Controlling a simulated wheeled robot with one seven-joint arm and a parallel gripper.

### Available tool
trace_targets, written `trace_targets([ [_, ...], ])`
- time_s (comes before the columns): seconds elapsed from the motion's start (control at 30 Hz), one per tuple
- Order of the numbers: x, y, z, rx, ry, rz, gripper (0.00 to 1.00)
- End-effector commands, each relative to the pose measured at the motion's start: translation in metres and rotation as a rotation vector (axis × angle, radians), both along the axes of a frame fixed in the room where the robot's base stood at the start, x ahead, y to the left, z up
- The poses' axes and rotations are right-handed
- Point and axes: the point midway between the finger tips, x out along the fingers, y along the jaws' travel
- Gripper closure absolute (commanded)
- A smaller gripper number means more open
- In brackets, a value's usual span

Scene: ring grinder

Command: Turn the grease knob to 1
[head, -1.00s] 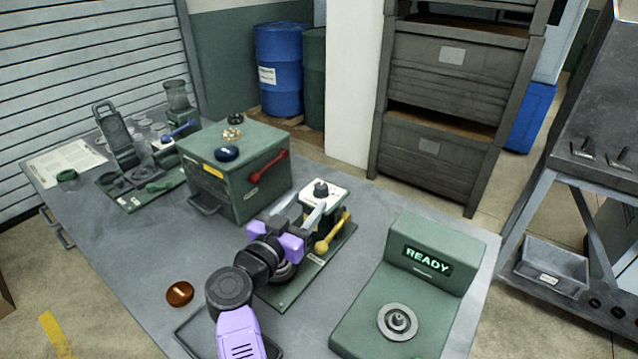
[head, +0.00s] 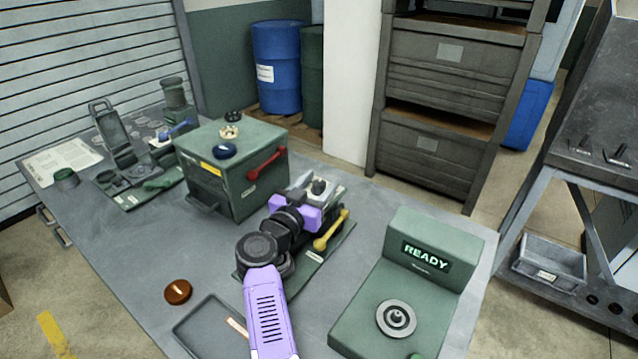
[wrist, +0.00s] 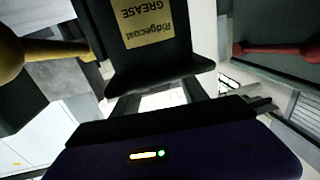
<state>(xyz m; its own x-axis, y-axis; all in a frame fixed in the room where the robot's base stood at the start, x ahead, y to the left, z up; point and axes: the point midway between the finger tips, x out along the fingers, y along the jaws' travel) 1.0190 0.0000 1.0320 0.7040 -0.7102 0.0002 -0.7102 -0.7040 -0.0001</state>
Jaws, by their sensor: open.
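The grease unit has a pale top, a dark knob (head: 319,187) and a yellow lever (head: 331,231), on a green base plate. Its label "Ridgecoat GREASE" (wrist: 150,22) shows upside down in the wrist view, with the yellow lever (wrist: 60,50) at left. My gripper (head: 317,192) is open at the unit's top, its fingers on either side of the knob in the head view. I cannot tell whether they touch it. The knob's pointer and scale are too small to read, and the knob cannot be made out in the wrist view.
A green box (head: 232,182) with a red lever (head: 267,163) and round items on top stands left of my gripper. A green tester (head: 432,255) reading "READY" stands at right. A brown disc (head: 178,291) and a shallow tray (head: 190,332) lie in front.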

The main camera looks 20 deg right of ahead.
Motion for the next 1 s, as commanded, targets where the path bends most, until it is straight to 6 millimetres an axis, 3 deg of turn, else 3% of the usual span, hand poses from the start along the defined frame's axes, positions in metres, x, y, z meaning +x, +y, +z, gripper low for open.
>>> trace_targets([
  [0.07, -0.0001, 0.0001, 0.0001, 0.0, 0.0, 0.0, 0.53],
  [0.3, -0.0003, 0.0, 0.0, 0.0, 0.0, -0.001, 1.0],
  [0.67, -0.0009, -0.0006, 0.0033, -0.001, 0.001, 0.019, 1.0],
  [1.0, -0.0014, -0.0016, 0.0079, -0.003, 0.006, 0.141, 1.0],
])
